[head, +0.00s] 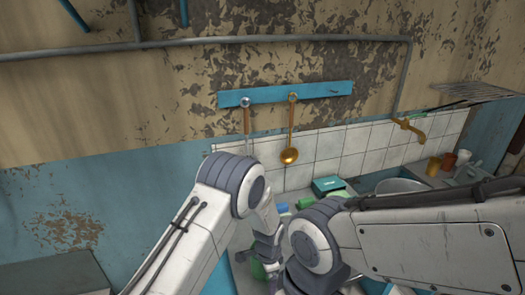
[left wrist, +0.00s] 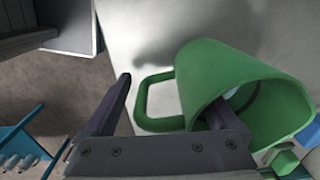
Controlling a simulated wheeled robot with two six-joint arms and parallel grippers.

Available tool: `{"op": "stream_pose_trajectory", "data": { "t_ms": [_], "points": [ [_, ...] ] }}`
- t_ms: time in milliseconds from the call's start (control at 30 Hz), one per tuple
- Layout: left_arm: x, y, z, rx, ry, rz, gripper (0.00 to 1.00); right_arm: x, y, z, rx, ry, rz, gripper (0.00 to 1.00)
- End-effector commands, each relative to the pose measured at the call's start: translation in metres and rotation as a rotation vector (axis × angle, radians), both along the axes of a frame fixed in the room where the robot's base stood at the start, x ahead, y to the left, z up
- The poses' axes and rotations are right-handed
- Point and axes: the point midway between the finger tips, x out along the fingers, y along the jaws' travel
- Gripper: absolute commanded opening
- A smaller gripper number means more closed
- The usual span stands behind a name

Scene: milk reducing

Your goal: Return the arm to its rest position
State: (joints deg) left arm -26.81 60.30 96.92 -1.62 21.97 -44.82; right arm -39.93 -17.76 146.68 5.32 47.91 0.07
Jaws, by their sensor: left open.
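In the left wrist view a green mug (left wrist: 240,90) is on a pale surface, its handle (left wrist: 150,100) toward the left. My left gripper (left wrist: 168,100) is open there. Its left finger is outside the handle, and its right finger is partly hidden at the mug's near rim. I cannot tell whether the fingers touch the mug. In the head view my left arm (head: 215,205) comes in from the lower left and bends down toward the counter. My right arm (head: 425,240) crosses from the right, and its gripper does not show.
A counter with a sink (head: 402,186), cups (head: 433,166) and a teal box (head: 328,185) is behind the arms. A ladle (head: 289,156) hangs from a blue rail (head: 285,94) on the wall. A blue object (left wrist: 308,135) lies right of the mug.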

Motion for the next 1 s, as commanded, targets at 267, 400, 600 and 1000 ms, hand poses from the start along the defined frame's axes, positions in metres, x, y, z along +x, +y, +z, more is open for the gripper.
{"op": "stream_pose_trajectory", "data": {
  "t_ms": [267, 400, 600, 1000],
  "points": [
    [0.002, -0.001, 0.026, -0.002, -0.006, 0.0, 0.93, 0.0, 0.0, -0.011, 0.0, 0.0, 0.001, 1.0],
    [0.002, -0.001, 0.029, -0.002, -0.004, 0.0, 0.93, 0.0, 0.0, -0.011, 0.0, 0.0, 0.001, 1.0],
    [0.001, -0.001, 0.03, -0.002, -0.004, 0.0, 0.93, 0.0, 0.0, -0.011, 0.0, 0.0, 0.001, 1.0],
    [-0.005, -0.018, 0.048, -0.007, -0.002, 0.006, 0.93, -0.002, -0.007, -0.009, -0.02, 0.017, -0.007, 1.0]
  ]
}}
